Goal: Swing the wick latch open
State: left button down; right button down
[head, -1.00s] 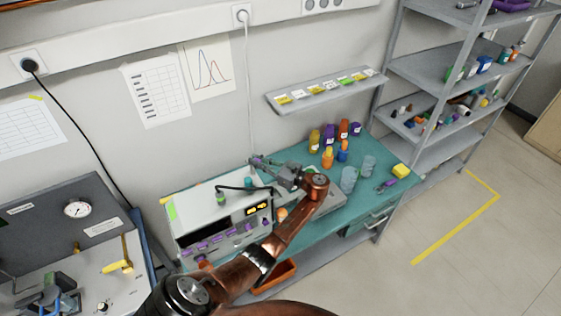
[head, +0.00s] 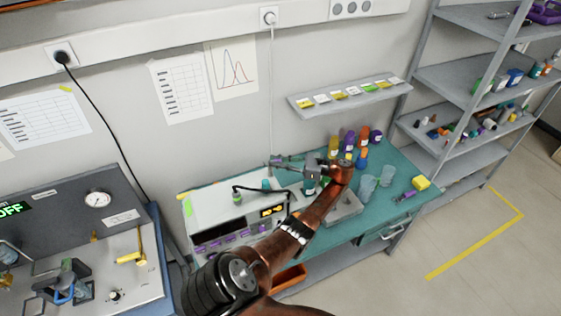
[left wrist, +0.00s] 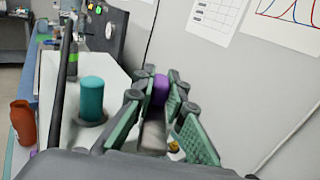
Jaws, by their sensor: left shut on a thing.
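My left gripper (head: 275,163) reaches over the back of the white bench instrument (head: 215,212). In the left wrist view, its green-padded fingers (left wrist: 160,105) are closed around a grey piece with a purple end (left wrist: 160,90). I cannot tell for certain whether this piece is the wick latch, or how far it is swung. A teal cylinder (left wrist: 92,98) stands to the left of the fingers, apart from them; it also shows in the head view (head: 267,184). My right gripper is not in view.
Several coloured bottles (head: 348,142) and clear beakers (head: 367,186) stand right of my left gripper on the teal bench (head: 405,170). A small wall shelf (head: 350,95) is above. A black cable arches over the instrument. A grey gauge panel (head: 97,199) is at left.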

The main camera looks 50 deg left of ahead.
pick_arm(q)
jog(key=shift+a+r, duration=0.1)
jog(key=c, duration=1.9)
grip_release()
jog(key=shift+c, duration=0.2)
jog(key=v, duration=0.7)
jog(key=shift+w+d, duration=0.2)
jog(key=shift+d, duration=0.05)
